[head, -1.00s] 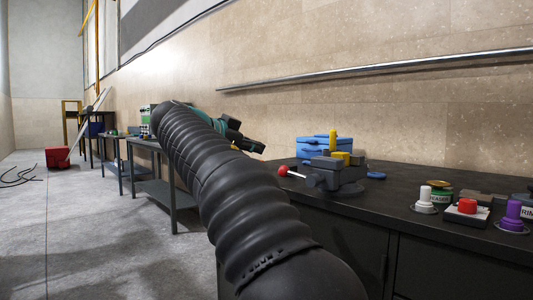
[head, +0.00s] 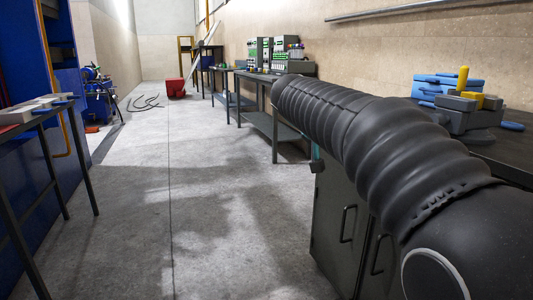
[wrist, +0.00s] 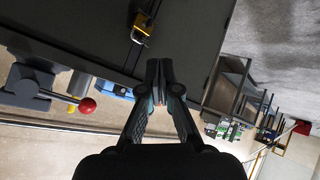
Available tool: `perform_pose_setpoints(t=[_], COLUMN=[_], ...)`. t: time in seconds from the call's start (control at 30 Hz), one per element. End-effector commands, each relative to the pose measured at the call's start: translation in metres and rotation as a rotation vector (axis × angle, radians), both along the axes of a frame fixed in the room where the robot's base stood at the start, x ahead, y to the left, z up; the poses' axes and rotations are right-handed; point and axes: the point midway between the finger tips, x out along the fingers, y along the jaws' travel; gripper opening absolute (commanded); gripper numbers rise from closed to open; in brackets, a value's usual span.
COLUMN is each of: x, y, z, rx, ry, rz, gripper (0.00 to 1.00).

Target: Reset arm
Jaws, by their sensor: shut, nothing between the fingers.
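In the wrist view my gripper (wrist: 160,90) is shut and empty, its fingertips together in front of the dark face of the bench (wrist: 190,35). A dark vise (head: 465,112) with a yellow part stands on the bench at the right. In the wrist view, the vise (wrist: 30,85) and its red-knobbed lever lie left of the fingers, apart from them.
Behind the vise is a blue toolbox (head: 425,88). Dark tables (head: 262,122) line the right wall, with green-and-white units (head: 285,55). A red bin (head: 175,88) sits far off. A table (head: 30,122) and blue machine frame stand left. The floor (head: 150,210) between is clear.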

Motion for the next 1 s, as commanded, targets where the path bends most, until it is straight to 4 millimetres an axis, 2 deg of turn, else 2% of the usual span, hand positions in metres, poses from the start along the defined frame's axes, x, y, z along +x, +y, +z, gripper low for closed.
perform_pose_setpoints(t=[0.1,0.17,0.3,0.6,0.8,0.9,1.0], x=[-0.042,-0.065,-0.125,-0.25,-0.313,-0.328,-0.332], y=[0.007,0.011,0.019,0.029,0.028,0.023,0.018], z=[-0.046,-0.066,-0.11,-0.181,-0.209,-0.209,-0.199], rx=[0.049,0.081,0.165,0.357,0.458,0.459,0.452], ry=[0.155,0.214,0.31,0.348,0.3,0.267,0.226], rz=[0.155,0.224,0.362,0.485,0.436,0.423,0.417], gripper=[0.0,0.0,0.0,0.0,0.0,0.0,0.0])
